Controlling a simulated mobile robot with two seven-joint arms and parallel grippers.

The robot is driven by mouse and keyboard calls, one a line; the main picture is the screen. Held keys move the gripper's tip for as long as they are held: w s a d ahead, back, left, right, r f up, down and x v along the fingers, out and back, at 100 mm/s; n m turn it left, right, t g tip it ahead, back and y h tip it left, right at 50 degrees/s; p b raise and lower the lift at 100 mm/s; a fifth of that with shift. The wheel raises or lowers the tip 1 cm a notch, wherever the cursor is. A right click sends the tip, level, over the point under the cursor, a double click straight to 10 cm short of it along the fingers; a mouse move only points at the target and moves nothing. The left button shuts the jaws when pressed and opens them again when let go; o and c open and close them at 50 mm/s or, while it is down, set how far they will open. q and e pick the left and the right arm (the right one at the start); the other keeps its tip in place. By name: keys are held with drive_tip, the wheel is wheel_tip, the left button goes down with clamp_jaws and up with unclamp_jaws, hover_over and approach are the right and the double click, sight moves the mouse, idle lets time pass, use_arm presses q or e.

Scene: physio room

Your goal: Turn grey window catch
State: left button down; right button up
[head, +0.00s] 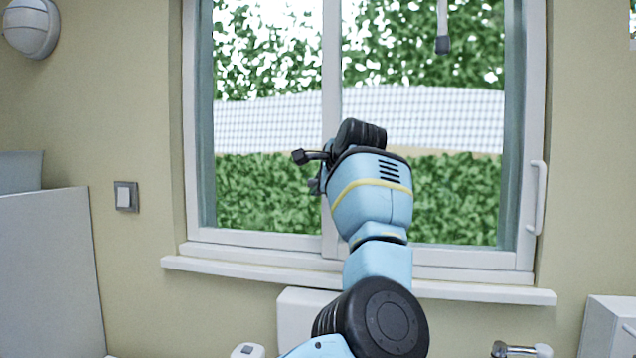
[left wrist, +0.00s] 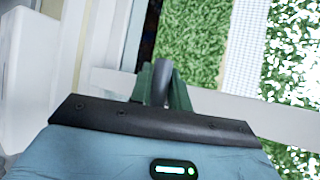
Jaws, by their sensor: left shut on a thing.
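The window (head: 262,222) has a white frame and a middle upright. My left arm reaches up in front of this upright, and my left gripper (head: 326,168) is at it, mostly hidden by my own wrist in the head view. In the left wrist view, the green fingers of my left gripper (left wrist: 161,78) are closed around a grey, rounded piece, the window catch (left wrist: 162,84). Only part of the catch shows between the fingers, and I cannot tell its angle. My right gripper is in neither view.
A white sill (head: 225,271) juts out below the window. A white handle (head: 538,198) is on the right frame, and a grey-ended cord (head: 442,44) hangs at the top. A light switch (head: 126,196) is left of the window. A white cabinet (head: 610,328) stands at lower right.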

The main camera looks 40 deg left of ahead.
use_arm(q)
drive_tip(key=shift+f, duration=0.15)
drive_tip(key=c, duration=1.6)
unclamp_jaws()
drive_tip(key=shift+d, duration=0.1)
drive_tip(key=v, duration=0.7)
drive_tip(key=shift+d+r+b, duration=0.25)
drive_tip(key=shift+d+b, duration=0.05)
drive_tip(key=shift+b, duration=0.05)
drive_tip(key=shift+s, duration=0.1)
drive_tip(key=shift+f, duration=0.1)
